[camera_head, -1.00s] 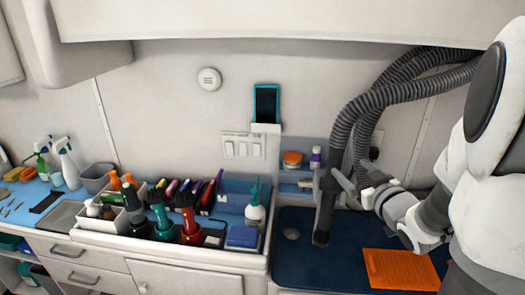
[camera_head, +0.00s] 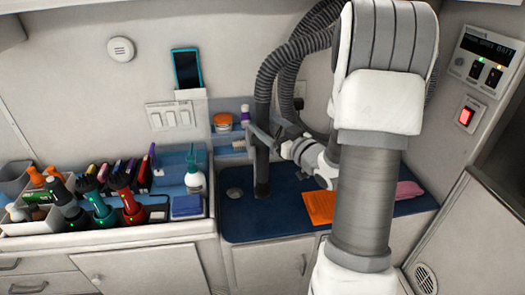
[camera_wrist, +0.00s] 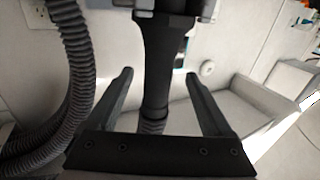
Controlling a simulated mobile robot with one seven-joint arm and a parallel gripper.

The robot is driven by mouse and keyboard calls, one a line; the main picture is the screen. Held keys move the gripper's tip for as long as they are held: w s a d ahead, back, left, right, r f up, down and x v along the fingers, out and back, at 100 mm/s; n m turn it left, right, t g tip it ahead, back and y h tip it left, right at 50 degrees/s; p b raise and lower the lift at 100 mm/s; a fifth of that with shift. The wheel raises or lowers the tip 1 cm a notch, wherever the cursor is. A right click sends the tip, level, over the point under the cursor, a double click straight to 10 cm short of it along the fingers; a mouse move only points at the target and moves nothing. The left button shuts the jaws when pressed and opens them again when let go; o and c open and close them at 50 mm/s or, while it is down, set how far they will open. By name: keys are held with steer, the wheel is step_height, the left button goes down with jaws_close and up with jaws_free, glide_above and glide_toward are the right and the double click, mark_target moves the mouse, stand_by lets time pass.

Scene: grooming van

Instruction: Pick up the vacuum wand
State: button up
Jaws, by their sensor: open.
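The vacuum wand (camera_head: 262,172) is a dark upright tube over the blue counter, its lower end at the counter and a ribbed grey hose at its top. My gripper (camera_head: 265,137) is at the wand's upper part, reaching in from the right. In the wrist view, my open gripper (camera_wrist: 160,85) has one finger on each side of the wand (camera_wrist: 157,65). Gaps show between the wand and both fingers. I cannot tell the exact depth of the wand between the fingers.
The ribbed hose (camera_head: 268,75) loops behind my arm. An orange towel (camera_head: 319,207) and a pink cloth (camera_head: 408,190) lie on the blue counter (camera_head: 262,226). A pump bottle (camera_head: 195,180) and a tray of brushes stand left. A wall shelf (camera_head: 222,141) is close behind the wand.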

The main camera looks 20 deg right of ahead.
steer(key=w, duration=0.2)
steer(key=w+p, duration=0.1)
steer(key=w, duration=0.1)
steer(key=w+a, duration=0.1)
steer(key=w, duration=0.1)
steer(key=shift+w+r, duration=0.1)
steer(key=shift+w, duration=0.1)
steer(key=shift+r, duration=0.1)
jaws_close()
